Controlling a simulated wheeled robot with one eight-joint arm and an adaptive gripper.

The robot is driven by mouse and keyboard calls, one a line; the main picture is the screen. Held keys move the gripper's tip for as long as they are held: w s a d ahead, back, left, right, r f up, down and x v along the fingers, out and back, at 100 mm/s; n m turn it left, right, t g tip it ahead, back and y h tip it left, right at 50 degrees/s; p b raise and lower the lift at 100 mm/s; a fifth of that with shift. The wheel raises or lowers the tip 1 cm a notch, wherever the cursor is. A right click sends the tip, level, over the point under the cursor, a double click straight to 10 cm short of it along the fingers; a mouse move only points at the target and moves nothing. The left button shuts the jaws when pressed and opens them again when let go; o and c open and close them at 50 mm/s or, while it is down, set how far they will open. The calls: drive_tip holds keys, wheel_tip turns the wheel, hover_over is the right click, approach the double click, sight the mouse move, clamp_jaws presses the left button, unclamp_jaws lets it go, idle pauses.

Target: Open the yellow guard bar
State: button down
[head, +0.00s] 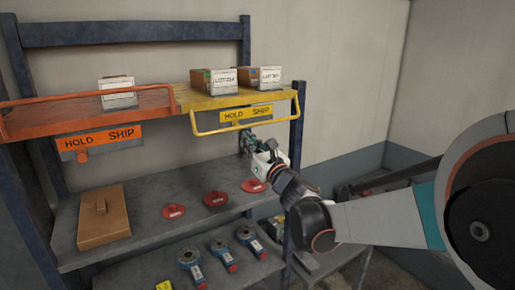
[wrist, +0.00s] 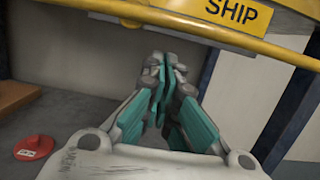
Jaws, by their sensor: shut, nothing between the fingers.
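The yellow guard bar (head: 245,128) hangs along the front of the yellow shelf section, below its edge, in the head view. It crosses the top of the wrist view as a yellow rail (wrist: 190,22). A yellow HOLD SHIP plate (head: 246,115) sits behind the bar; its SHIP end (wrist: 238,12) shows in the wrist view. My gripper (head: 246,138) is just below the bar near its middle. In the wrist view its teal fingers (wrist: 168,75) are together and empty, pointing under the rail. Whether they touch the bar cannot be told.
Two labelled lot boxes (head: 222,81) stand on the yellow section. An orange shelf section (head: 85,112) with its own bar is at left, holding one box (head: 117,92). Red discs (head: 214,198) and a brown box (head: 104,216) lie on the shelf below. A blue post (head: 296,150) stands right.

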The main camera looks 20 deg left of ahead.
drive_tip(key=s+d+r, duration=0.3)
drive_tip(key=d+r, duration=0.1)
drive_tip(key=shift+s+d+r+b, duration=0.2)
drive_tip(key=shift+s+r+b, duration=0.05)
drive_tip(key=shift+s+b, duration=0.1)
idle(0.6)
drive_tip(key=shift+f, duration=0.15)
